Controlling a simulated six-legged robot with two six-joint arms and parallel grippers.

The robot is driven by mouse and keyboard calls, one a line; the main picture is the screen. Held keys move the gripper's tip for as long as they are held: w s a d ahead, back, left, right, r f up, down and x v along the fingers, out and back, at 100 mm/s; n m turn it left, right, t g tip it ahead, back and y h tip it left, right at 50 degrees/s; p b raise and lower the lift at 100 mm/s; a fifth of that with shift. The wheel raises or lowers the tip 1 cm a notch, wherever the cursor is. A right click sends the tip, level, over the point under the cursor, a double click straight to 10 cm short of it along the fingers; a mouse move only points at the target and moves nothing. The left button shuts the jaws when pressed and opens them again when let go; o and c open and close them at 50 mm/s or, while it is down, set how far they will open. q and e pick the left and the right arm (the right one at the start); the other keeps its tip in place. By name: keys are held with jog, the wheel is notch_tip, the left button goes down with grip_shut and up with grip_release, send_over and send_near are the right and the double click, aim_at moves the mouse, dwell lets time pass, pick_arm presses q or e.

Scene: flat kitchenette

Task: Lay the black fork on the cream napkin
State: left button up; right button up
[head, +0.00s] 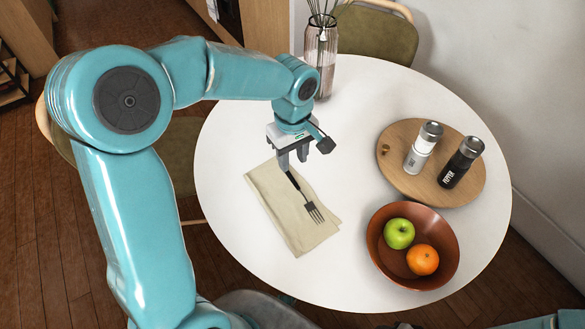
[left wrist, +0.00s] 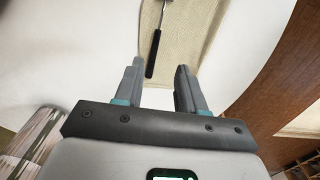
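The black fork (head: 310,206) lies on the cream napkin (head: 287,222) on the white table, its tines pointing toward the lower right. My left gripper (head: 293,162) is above the handle end of the fork, near the napkin's upper edge. In the left wrist view its two fingers (left wrist: 160,68) are apart, with nothing between them that I see gripped. The fork's black handle (left wrist: 153,55) shows just beyond the fingertips, over the napkin (left wrist: 187,28). The exact height of the fingers over the table is hard to tell. My right gripper is not in view.
A brown bowl (head: 383,262) with a green apple (head: 399,233) and an orange (head: 422,259) stands right of the napkin. A round wooden board (head: 403,180) carries a white shaker (head: 422,148) and a black shaker (head: 461,162). A glass vase (head: 320,60) stands behind my gripper.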

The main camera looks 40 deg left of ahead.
pick_arm(q)
notch_tip(320, 180, up, 4)
jog(key=shift+f, duration=0.2)
jog(key=shift+w, duration=0.1)
jog(key=shift+s, duration=0.2)
